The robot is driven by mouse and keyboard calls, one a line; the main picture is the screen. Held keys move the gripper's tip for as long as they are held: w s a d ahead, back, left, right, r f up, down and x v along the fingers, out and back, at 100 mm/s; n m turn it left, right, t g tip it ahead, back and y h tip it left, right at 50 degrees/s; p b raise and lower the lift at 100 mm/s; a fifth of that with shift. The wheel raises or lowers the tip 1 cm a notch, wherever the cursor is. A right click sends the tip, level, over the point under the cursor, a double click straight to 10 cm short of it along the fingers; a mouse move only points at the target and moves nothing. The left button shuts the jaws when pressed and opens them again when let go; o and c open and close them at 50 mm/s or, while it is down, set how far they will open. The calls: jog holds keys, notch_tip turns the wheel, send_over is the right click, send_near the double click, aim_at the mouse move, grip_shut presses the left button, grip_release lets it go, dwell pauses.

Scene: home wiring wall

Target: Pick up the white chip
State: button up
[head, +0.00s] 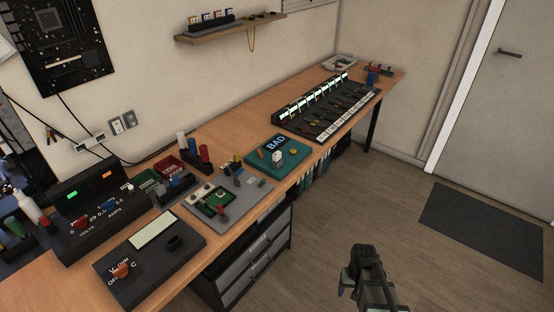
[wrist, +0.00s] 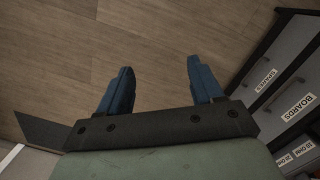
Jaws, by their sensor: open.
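A small white block (head: 277,156), which looks like the white chip, sits upright on the teal tester (head: 292,162) whose display reads BAD. The tester lies near the front edge of the workbench. My gripper (head: 357,268) hangs over the floor in front of the bench, to the right of and nearer than the tester. In the wrist view my gripper (wrist: 160,75) is open, with two blue fingers apart and nothing between them. The chip does not show in the wrist view.
The wooden bench (head: 232,131) holds a grey board (head: 240,205) with small parts, a black meter (head: 150,262), a power supply (head: 95,205) and a long black rack (head: 325,110). Labelled drawers (wrist: 275,80) stand below. The floor around my gripper is clear.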

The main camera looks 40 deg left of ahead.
jog(key=w+a+r+n+t, duration=0.1)
jog(key=w+a+r, duration=0.2)
jog(key=a, duration=0.3)
jog(key=w+a+r, duration=0.3)
jog(key=a+r, duration=0.1)
jog(key=a, duration=0.1)
notch_tip(320, 180, up, 35)
jog(key=n, duration=1.1)
send_over(277, 153)
jog(key=shift+y, duration=0.3)
notch_tip(277, 153, down, 14)
jog(key=shift+r, duration=0.1)
jog(key=c, duration=1.1)
